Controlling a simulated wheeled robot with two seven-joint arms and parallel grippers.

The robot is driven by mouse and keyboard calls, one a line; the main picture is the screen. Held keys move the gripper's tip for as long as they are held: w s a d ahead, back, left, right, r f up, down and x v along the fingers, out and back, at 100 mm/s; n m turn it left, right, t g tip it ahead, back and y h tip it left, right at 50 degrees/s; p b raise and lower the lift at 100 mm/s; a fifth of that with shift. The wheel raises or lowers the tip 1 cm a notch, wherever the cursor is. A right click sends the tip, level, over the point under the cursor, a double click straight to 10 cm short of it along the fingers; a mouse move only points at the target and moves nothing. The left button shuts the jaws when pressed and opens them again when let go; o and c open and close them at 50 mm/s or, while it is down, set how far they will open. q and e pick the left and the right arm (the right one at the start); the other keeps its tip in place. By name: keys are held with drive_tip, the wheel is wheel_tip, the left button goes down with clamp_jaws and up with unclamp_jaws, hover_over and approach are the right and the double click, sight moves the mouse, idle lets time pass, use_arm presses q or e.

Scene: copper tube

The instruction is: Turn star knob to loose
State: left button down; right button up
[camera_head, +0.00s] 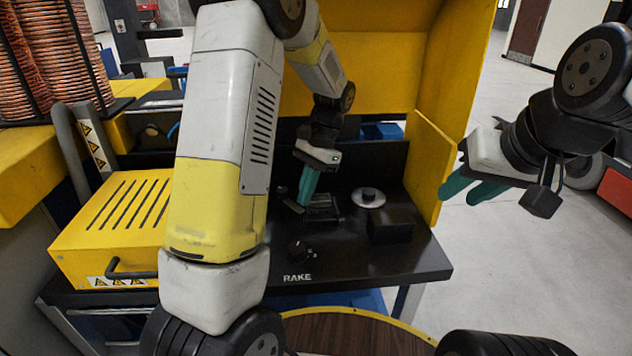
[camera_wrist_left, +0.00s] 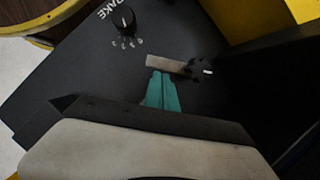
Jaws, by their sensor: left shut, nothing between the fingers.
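The star knob (camera_wrist_left: 203,70) is black with a pale mark on its face. It shows in the left wrist view on the dark panel, beside the end of a flat grey bar (camera_wrist_left: 165,64). My left gripper (camera_wrist_left: 162,92) has its teal fingers shut together and empty, with the tips close to the bar and to the left of the knob there. Contact with either cannot be told. In the head view the left gripper (camera_head: 304,196) points down over the black bench; the knob is hard to make out. My right gripper (camera_head: 466,190) has its fingers apart and empty, off the bench's right side.
A RAKE dial (camera_head: 297,249) stands near the bench's front edge. A round metal disc (camera_head: 368,197) and a black block (camera_head: 391,226) lie right of the left gripper. Yellow guards (camera_head: 432,165) border the right and back. A yellow box (camera_head: 115,215) stands left.

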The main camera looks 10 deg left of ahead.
sight(297, 209)
use_arm(q)
drive_tip(key=shift+s+m, duration=0.25)
drive_tip(key=shift+m, duration=0.25)
drive_tip(key=shift+s+a+m+t+y, duration=0.15)
drive_tip(key=shift+s+m+t+y, duration=0.45)
drive_tip(key=shift+m, duration=0.7)
drive_tip(key=shift+s+a+m+t, duration=0.3)
drive_tip(key=shift+s+m, duration=0.2)
drive_tip(key=shift+m, duration=0.5)
drive_tip(key=shift+s+a+m+t, duration=0.3)
drive_tip(key=shift+s+m, duration=0.15)
drive_tip(key=shift+m, duration=0.55)
drive_tip(key=shift+r, duration=0.1)
